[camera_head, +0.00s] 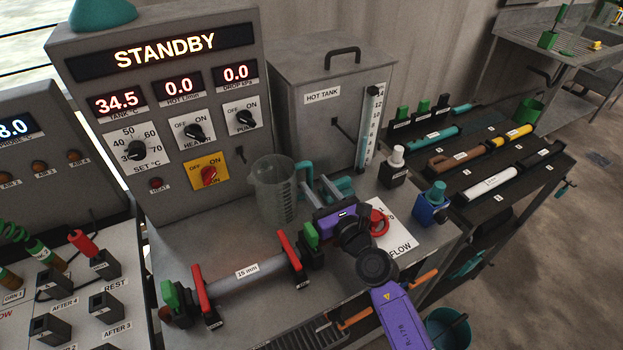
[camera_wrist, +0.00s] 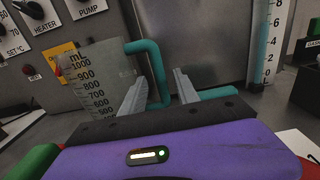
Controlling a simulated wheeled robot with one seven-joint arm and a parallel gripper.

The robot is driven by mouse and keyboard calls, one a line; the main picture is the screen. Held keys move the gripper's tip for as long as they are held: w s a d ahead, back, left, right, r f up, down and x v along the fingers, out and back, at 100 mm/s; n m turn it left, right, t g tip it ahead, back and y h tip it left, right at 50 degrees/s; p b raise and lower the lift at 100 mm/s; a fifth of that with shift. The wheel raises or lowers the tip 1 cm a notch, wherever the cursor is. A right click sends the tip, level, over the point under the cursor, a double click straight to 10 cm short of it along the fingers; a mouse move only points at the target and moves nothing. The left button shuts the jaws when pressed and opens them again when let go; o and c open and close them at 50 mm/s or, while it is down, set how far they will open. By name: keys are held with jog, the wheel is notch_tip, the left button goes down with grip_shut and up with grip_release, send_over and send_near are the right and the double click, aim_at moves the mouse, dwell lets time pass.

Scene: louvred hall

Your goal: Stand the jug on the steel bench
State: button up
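The jug (camera_head: 273,192) is a clear measuring jug with a teal handle (camera_head: 303,176), upright on the grey worktop in front of the control panel. In the wrist view the jug (camera_wrist: 98,82) shows its scale up to 1000 mL. My gripper (camera_head: 314,184) is open at the jug's right side. In the wrist view the upright part of the handle shows between its two fingers (camera_wrist: 161,76), with a gap visible on the right; contact is unclear. A steel bench (camera_head: 562,50) with a sink stands at the far upper right.
The hot tank (camera_head: 325,100) with a gauge is behind the gripper. A clamped pipe (camera_head: 245,275) lies in front of the jug. Floor (camera_head: 590,220) is clear beyond.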

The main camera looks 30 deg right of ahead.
jog(key=s, duration=0.8)
jog(key=shift+s, duration=0.4)
jog(key=shift+s+f, duration=0.1)
jog(key=shift+s, duration=0.1)
jog(key=s+m, duration=0.2)
jog(key=s+a+f+m, duration=0.1)
jog(key=s, duration=0.2)
jog(key=s+f+m, duration=0.1)
jog(key=s+m, duration=0.1)
jog(key=s, duration=0.1)
jog(key=shift+a+m+g+y, duration=0.25)
jog(key=shift+m+g+y, duration=0.05)
jog(key=shift+y, duration=0.1)
jog(key=s+a+r+m+g, duration=0.1)
jog(key=s+a+r+m, duration=0.1)
jog(key=s+m, duration=1.1)
jog(key=s+a+r+m+g+h, duration=0.1)
jog(key=s+a+r+m, duration=0.2)
jog(key=s+m, duration=1.1)
notch_tip(320, 180, up, 2)
jog(key=m, duration=0.3)
jog(key=shift+m+g, duration=0.3)
